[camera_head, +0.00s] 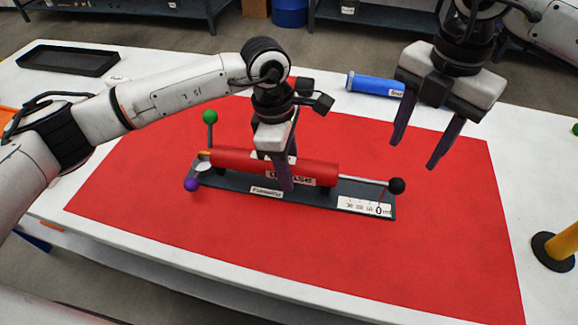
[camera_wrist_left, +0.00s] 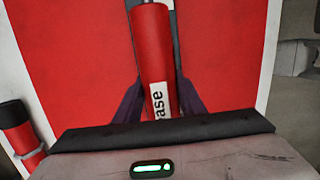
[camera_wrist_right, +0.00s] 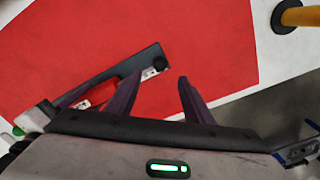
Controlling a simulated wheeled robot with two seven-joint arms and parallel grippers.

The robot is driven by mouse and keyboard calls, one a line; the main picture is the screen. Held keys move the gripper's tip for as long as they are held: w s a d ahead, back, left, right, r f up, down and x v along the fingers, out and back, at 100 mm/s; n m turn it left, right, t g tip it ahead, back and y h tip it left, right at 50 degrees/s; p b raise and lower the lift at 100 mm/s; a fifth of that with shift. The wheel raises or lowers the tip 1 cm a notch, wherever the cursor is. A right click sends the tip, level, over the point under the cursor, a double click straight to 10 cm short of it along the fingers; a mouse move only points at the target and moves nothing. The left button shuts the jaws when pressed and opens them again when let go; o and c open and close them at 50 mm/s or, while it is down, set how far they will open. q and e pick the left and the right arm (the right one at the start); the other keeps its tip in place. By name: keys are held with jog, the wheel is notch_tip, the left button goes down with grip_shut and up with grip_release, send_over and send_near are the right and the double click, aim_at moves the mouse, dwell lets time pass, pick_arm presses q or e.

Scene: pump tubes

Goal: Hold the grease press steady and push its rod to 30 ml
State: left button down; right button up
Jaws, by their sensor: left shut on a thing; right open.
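The grease press is a red barrel (camera_head: 230,162) on a dark base (camera_head: 225,180), lying on the red mat. A rod (camera_head: 362,180) sticks out of its right end and ends in a black knob (camera_head: 397,186), above a white scale (camera_head: 365,206) marked with numbers and "ml". My left gripper (camera_head: 281,178) is shut around the middle of the barrel; its wrist view shows the barrel (camera_wrist_left: 153,50) between the fingers. My right gripper (camera_head: 414,152) is open and empty, above and behind the knob. In the right wrist view the knob (camera_wrist_right: 159,63) lies beyond the fingers.
Green (camera_head: 209,117) and purple (camera_head: 191,184) knobs stand at the press's left end. A blue tube (camera_head: 374,84) lies behind the mat. A black tray (camera_head: 68,60) is at back left, a yellow post (camera_head: 565,243) at right. The mat's front and right are clear.

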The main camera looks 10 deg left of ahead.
aim_at(399, 180)
jog(key=n, duration=0.5)
jog(key=shift+f, duration=0.3)
jog(key=n, duration=0.7)
jog(key=shift+f, duration=0.3)
jog(key=n, duration=0.6)
jog(key=shift+f, duration=0.3)
jog(key=n, duration=0.6)
jog(key=shift+f+n, duration=0.25)
jog(key=shift+n, duration=0.15)
jog(key=shift+f, duration=0.4)
notch_tip(399, 180, down, 9)
jog(key=shift+f, duration=0.15)
